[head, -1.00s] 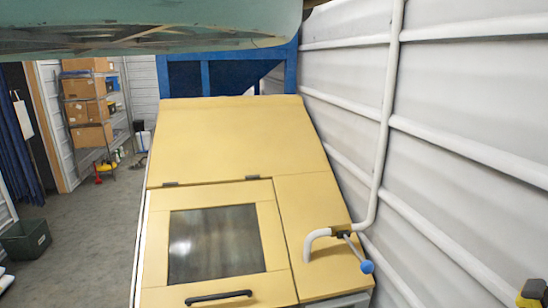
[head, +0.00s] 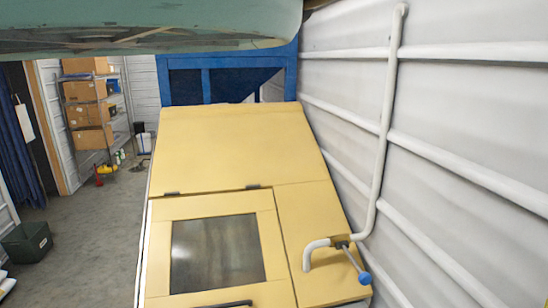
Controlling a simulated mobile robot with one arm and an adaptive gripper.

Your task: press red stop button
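No red stop button is visible in the head view. The yellow hopper machine (head: 235,143) fills the middle, with a sloped top and a windowed door (head: 217,252) in its front. A black handle (head: 228,304) shows at the bottom edge, partly cut off. To the right of the door, a white bent pipe end (head: 312,253) and a lever with a blue knob (head: 365,278) sit on the yellow panel. My gripper is not in view.
A blue frame (head: 226,78) stands behind the machine. A white ribbed wall with a pipe (head: 384,120) closes off the right side. On the left are shelves with cardboard boxes (head: 90,112), a dark green bin (head: 27,243) and open grey floor (head: 95,225).

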